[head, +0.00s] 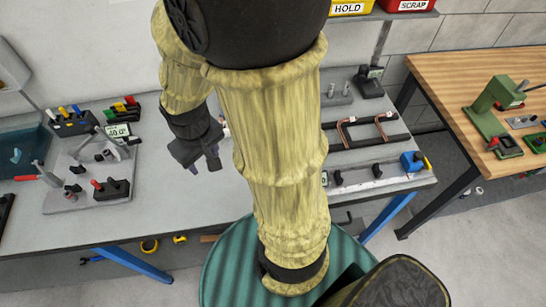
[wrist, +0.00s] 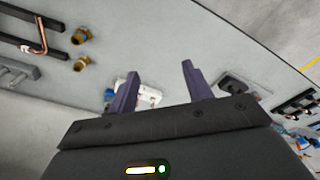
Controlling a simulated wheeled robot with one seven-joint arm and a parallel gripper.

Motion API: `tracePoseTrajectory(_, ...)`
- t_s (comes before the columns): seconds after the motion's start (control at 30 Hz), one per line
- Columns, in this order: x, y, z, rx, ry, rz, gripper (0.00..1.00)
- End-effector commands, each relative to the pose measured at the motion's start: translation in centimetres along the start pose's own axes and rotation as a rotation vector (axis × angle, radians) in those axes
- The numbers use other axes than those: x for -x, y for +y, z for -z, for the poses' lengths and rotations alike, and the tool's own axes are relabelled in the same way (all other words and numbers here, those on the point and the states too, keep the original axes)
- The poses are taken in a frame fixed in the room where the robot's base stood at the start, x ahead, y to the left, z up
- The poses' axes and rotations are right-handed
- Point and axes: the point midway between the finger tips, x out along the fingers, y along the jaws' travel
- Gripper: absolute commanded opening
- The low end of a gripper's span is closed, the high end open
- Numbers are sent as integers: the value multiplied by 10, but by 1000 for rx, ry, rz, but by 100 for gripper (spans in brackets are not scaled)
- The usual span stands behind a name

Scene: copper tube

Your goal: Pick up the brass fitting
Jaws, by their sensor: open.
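Two brass fittings show in the wrist view, an upper brass fitting (wrist: 82,36) and a lower brass fitting (wrist: 81,63). Both rest on the grey bench top, left of my gripper (wrist: 160,70) and apart from it. The gripper's two dark purple fingers are spread, with no fitting between them. In the head view my gripper (head: 204,166) hangs over the bench, left of my arm. I cannot make out the fittings in the head view; my arm covers the middle of the bench.
A black rack (head: 371,132) holding copper tubes stands right of my arm. A grey fixture board (head: 75,200) with tools is at the left. A wooden table (head: 450,75) stands further right.

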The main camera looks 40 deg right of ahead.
Motion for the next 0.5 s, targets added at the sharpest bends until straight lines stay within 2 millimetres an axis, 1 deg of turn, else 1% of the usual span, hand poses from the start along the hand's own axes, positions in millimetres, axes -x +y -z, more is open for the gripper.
tracePoseTrajectory(0.03, -15, 2, 2, 50, -56, -11, 50)
tracePoseTrajectory(0.2, -54, 15, 8, 264, -292, -75, 50)
tracePoseTrajectory(0.37, -88, 36, 16, 461, -531, -156, 50)
tracePoseTrajectory(0.5, -114, 56, 26, 619, -743, -243, 50)
